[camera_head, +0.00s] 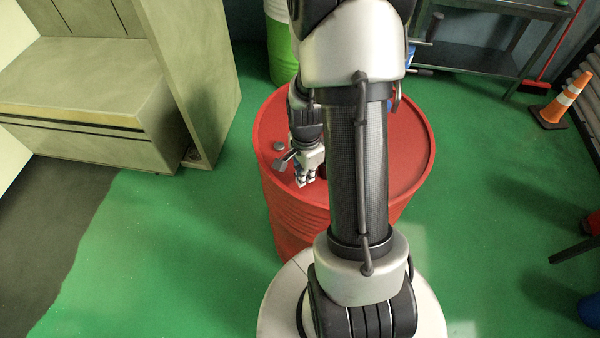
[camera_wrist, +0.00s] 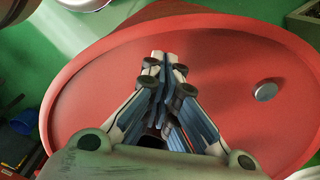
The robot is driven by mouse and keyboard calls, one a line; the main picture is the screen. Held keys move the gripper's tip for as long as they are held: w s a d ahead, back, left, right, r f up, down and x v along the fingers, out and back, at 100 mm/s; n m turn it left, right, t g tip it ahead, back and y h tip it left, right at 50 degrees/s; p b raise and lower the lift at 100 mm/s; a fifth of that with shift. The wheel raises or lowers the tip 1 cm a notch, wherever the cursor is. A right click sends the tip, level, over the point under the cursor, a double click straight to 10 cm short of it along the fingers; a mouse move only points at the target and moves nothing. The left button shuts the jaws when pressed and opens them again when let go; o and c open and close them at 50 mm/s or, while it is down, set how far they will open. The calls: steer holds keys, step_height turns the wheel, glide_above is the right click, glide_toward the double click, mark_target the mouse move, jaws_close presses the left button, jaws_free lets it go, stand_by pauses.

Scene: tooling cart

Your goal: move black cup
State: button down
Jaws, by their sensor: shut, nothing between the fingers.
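I cannot make out a black cup for certain in either view. A small dark patch shows low between my fingers in the wrist view, but I cannot tell whether it is a cup or part of my gripper. My gripper (camera_head: 305,181) is over the left part of the red drum's top (camera_head: 404,150). In the wrist view my gripper (camera_wrist: 166,58) has its fingertips together, with nothing held between them. The drum top (camera_wrist: 100,88) fills most of that view. My arm hides the middle of the drum top in the head view.
A small grey cap (camera_head: 279,146) is on the drum top, left of my gripper; it also shows in the wrist view (camera_wrist: 266,90). A green and white drum (camera_head: 281,50) stands behind. A beige cabinet (camera_head: 90,95) is at left, an orange cone (camera_head: 558,104) at right.

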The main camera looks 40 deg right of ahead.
steer(key=shift+s+d, duration=0.25)
steer(key=shift+d, duration=0.9)
steer(key=shift+r, duration=0.1)
steer(key=s+d, duration=0.1)
steer(key=d, duration=0.9)
steer(key=s+d+p, duration=0.1)
steer(key=d, duration=0.4)
steer(key=shift+s+d, duration=0.3)
steer(key=shift+s, duration=0.05)
steer(key=shift+a, duration=0.15)
